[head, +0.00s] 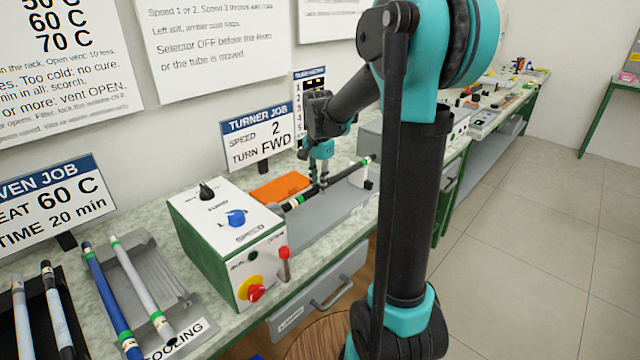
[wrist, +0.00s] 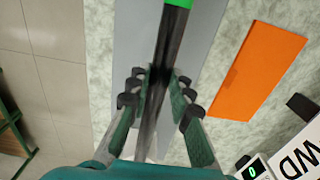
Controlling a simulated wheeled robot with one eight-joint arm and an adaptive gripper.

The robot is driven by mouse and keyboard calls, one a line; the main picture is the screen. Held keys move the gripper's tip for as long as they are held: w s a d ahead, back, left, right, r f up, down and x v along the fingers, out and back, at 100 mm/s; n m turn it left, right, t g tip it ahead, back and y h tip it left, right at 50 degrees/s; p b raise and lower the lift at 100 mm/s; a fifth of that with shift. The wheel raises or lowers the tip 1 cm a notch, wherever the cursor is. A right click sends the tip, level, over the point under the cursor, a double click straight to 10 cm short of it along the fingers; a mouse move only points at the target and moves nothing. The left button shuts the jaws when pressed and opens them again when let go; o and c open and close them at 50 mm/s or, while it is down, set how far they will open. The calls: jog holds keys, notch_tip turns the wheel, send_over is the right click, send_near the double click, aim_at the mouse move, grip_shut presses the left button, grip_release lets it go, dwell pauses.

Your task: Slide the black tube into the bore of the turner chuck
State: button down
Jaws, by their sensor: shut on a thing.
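The black tube (head: 340,177) lies across my gripper (head: 322,178) above the grey bed on the far side of the turner (head: 228,240). It has a green band and pale marking near its left end and a green band near its right end. In the wrist view my gripper (wrist: 160,88) is shut around the tube (wrist: 160,55), with fingers on both sides and a green band beyond them. The tube's left end is close to the turner box. The chuck and its bore are hidden behind the box, so I cannot tell whether the tube is in the bore.
An orange mat (head: 280,188) lies behind the tube. A small white support (head: 368,181) stands near the tube's right end. The turner has a red-tipped lever (head: 284,253) in front. A cooling rack (head: 165,290) with blue and grey tubes stands left. Floor at right is clear.

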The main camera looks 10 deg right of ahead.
aim_at(307, 192)
jog(key=shift+s+a, duration=0.75)
jog(key=shift+a, duration=0.25)
jog(key=shift+s+a, duration=0.7)
jog(key=shift+a, duration=0.3)
jog(key=c, duration=1.3)
grip_release()
jog(key=shift+r, duration=0.1)
notch_tip(307, 192, up, 12)
jog(key=s+d+f+n+t, duration=0.2)
jog(key=s+d+f+n, duration=0.2)
jog(key=s+f, duration=0.5)
jog(key=s+d+f+n+t, duration=0.2)
jog(key=s+d+f+n, duration=0.2)
jog(key=s+f, duration=0.5)
notch_tip(307, 192, down, 4)
jog(key=n, duration=0.2)
jog(key=shift+s+d+n, duration=0.35)
jog(key=shift+n, duration=0.05)
